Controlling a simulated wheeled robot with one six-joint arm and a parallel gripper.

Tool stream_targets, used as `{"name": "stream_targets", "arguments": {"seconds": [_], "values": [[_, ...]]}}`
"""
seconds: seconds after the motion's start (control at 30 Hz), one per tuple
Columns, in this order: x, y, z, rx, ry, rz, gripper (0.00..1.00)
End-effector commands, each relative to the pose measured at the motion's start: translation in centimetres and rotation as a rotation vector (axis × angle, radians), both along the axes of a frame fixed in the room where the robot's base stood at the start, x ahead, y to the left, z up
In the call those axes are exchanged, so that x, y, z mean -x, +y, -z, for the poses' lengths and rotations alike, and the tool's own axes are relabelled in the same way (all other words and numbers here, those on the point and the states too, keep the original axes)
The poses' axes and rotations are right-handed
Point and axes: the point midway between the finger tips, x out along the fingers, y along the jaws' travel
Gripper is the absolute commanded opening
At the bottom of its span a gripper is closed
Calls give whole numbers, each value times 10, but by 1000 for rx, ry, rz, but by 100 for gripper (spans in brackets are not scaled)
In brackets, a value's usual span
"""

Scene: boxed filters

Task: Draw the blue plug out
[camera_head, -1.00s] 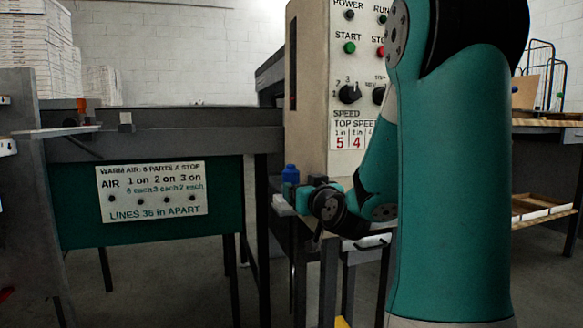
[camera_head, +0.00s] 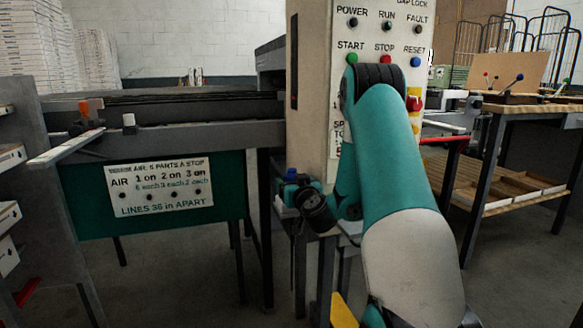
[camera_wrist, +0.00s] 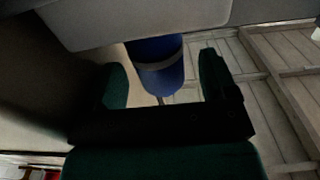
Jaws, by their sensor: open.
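The blue plug (camera_head: 291,174) shows small in the head view, beside the base of the beige control cabinet and partly behind my wrist. In the wrist view the plug (camera_wrist: 160,74) is a blue cylinder with a grey band, one end against a pale grey block (camera_wrist: 140,22). My gripper (camera_wrist: 161,66) is open. One dark green finger is on each side of the plug, with a gap to the right finger; whether the left finger touches it I cannot tell. In the head view my gripper's fingers are hidden or too small to make out.
The beige control cabinet (camera_head: 312,85) with buttons stands behind my arm. A green-fronted bench with a white sign (camera_head: 160,187) is at the left. A wooden-topped table (camera_head: 530,108) with a lower shelf stands at the right. Grey legs stand below the plug.

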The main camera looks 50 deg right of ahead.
Motion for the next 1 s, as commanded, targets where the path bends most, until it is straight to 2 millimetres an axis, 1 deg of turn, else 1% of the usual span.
{"name": "stream_targets", "arguments": {"seconds": [0.03, 0.2, 0.37, 0.63, 0.67, 0.7, 0.77, 0.8, 0.87, 0.9, 1.0], "values": [[-5, -3, -7, 0, 1, -2, 78], [-16, -10, -4, -1, 1, -1, 78], [-21, -12, -1, 1, 1, -1, 78], [-21, -13, 0, 1, 0, -1, 78], [-21, -13, 0, 1, 1, -1, 71], [-21, -13, 0, 1, 1, -1, 62], [-21, -13, 0, 1, 1, -1, 48], [-21, -13, 0, 1, 1, -1, 39], [-21, -13, 0, 1, 1, -1, 25], [-21, -13, 0, 1, 1, -1, 22], [-21, -13, -1, 1, 0, 0, 22]]}}
